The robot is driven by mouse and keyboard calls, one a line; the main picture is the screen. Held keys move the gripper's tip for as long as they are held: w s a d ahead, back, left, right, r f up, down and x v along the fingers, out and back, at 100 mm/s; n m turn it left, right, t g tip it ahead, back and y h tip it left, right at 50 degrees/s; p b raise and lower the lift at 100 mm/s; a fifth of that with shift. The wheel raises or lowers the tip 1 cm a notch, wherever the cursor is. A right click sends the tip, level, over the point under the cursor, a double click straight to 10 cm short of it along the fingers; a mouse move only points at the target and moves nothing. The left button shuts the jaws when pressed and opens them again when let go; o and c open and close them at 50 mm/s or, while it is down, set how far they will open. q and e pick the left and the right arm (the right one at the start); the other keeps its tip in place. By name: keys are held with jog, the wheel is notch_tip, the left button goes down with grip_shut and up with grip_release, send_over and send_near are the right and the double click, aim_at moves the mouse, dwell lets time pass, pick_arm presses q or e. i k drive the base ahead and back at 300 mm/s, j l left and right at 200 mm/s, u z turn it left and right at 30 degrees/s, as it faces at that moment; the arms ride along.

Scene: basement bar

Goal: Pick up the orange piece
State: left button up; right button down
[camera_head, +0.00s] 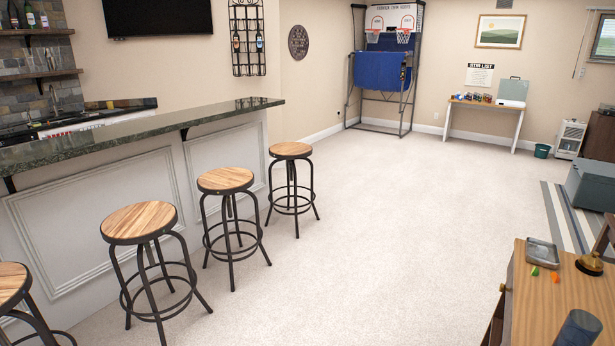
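A small orange piece (555,277) lies on a wooden table (540,310) at the lower right of the head view. A small green piece (535,271) lies just to its left, next to a grey metal tray (543,252). A brass-coloured object (590,262) with a dark base stands to the right of the orange piece. Neither of my grippers shows in the head view.
A dark cylinder (578,329) is on the table's near part. Several bar stools (140,222) line the bar counter (140,132) on the left. The carpet (370,210) between the stools and the table is clear. A grey box (592,185) stands beyond the table.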

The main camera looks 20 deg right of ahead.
aim_at(555, 277)
jog(key=i+j+z, duration=0.15)
jog(key=i, duration=0.4)
jog(key=i+j+z, duration=0.1)
jog(key=i+j, duration=0.35)
jog(key=i+l+z, duration=0.1)
jog(key=i+z, duration=1)
jog(key=i+j+z, duration=0.1)
jog(key=i+z, duration=0.25)
jog(key=i, duration=0.9)
jog(key=i+z, duration=0.3)
jog(key=i, duration=0.35)
jog(key=i+j+z, duration=0.25)
jog(key=i, duration=0.35)
jog(key=i+z, duration=0.3)
jog(key=i, duration=0.15)
jog(key=i+z, duration=0.3)
jog(key=i, duration=0.15)
jog(key=z, duration=2.95)
